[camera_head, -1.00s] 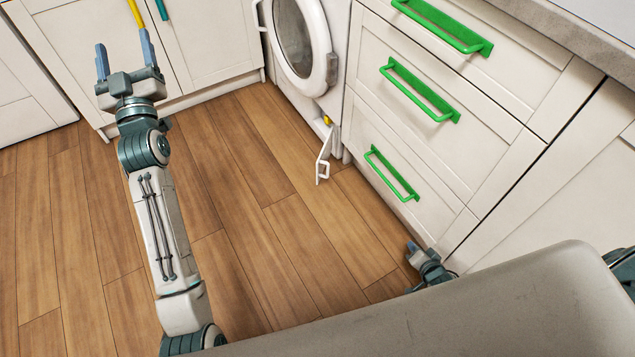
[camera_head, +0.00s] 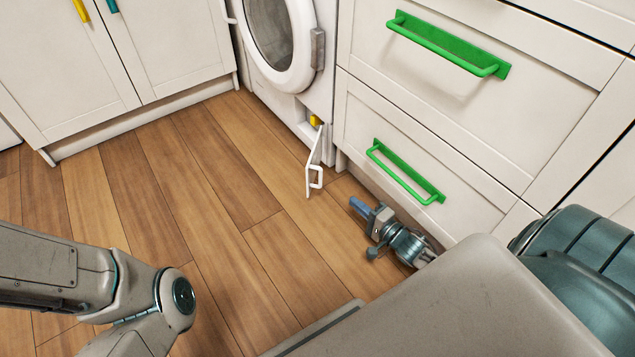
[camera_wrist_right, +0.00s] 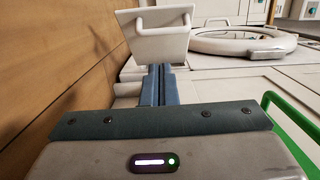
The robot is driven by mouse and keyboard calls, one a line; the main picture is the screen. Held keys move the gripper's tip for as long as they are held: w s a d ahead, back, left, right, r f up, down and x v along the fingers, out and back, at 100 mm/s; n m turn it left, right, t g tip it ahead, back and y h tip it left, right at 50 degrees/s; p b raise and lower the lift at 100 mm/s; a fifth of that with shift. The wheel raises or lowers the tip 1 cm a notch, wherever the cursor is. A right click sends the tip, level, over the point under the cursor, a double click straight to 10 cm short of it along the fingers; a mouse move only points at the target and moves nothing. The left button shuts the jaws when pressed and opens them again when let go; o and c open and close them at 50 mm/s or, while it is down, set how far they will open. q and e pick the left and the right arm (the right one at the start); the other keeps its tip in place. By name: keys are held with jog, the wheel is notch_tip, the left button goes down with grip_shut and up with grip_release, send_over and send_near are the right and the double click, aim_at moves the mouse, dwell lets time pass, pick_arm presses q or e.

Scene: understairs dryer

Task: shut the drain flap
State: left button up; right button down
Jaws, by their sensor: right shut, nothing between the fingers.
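The drain flap (camera_head: 314,162) is a small white panel with a loop handle, low on the front of the white dryer (camera_head: 318,95). It stands open, swung out over the floor. A yellow part (camera_head: 315,121) shows in the opening behind it. My right gripper (camera_head: 359,206) is low near the floor, right of the flap and apart from it in the head view. Its blue fingers are shut and empty. In the right wrist view the fingers (camera_wrist_right: 158,86) point toward the flap (camera_wrist_right: 153,42), whose handle faces me. My left gripper is out of view; only its arm shows.
Drawers with green handles (camera_head: 405,172) stand just right of my right gripper. The dryer's round door (camera_head: 283,45) is above the flap. White cupboards (camera_head: 165,60) stand at the back left. The wooden floor (camera_head: 215,190) left of the flap is clear.

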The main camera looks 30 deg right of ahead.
jog(key=b+x, duration=0.4)
jog(key=x, duration=0.6)
jog(key=shift+b, duration=0.3)
jog(key=shift+w+a+m+h+p, duration=0.25)
jog(key=shift+a+m+h+p, duration=0.2)
jog(key=shift+h+p, duration=0.2)
